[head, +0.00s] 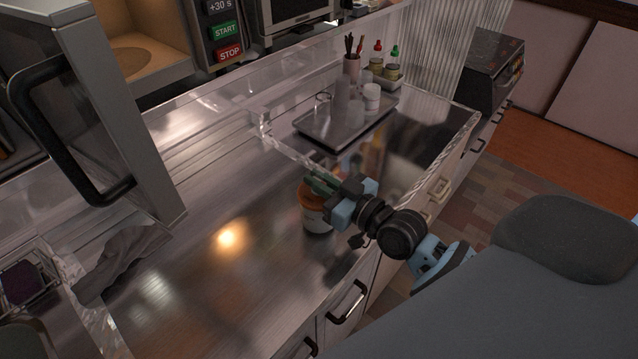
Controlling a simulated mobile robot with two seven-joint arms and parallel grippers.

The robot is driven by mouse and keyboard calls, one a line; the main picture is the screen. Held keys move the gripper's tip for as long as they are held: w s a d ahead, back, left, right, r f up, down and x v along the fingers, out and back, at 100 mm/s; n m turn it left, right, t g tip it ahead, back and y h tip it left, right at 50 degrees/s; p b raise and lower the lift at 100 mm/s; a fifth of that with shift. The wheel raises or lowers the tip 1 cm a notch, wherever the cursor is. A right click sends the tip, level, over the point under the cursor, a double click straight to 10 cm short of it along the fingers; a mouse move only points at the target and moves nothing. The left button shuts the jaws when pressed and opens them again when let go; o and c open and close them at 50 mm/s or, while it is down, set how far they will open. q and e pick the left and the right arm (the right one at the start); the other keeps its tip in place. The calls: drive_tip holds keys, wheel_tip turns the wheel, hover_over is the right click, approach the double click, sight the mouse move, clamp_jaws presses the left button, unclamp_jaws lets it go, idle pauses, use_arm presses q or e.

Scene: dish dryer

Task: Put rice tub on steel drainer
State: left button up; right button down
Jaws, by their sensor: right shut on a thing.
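The rice tub (316,219) is a pale tub with an orange lid, in the middle of the head view. My right gripper (318,184) reaches in from the right and is shut on it at the lid. The tub looks upright; I cannot tell whether its base touches the steel below. The gripper hides part of the lid. A wide brushed steel surface (215,270), which looks like the steel drainer, spreads beneath and left of the tub. My left gripper is not in view.
A clear low divider (290,150) runs behind the tub. An open microwave door (110,110) juts in at left, above a grey cloth (125,258). The middle steel is clear.

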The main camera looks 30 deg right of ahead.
drive_tip(key=shift+f, duration=0.45)
drive_tip(key=shift+r, duration=0.1)
drive_tip(key=c, duration=1.9)
unclamp_jaws()
drive_tip(key=shift+f, duration=0.3)
drive_tip(key=shift+c, duration=0.2)
drive_tip(key=o, duration=0.4)
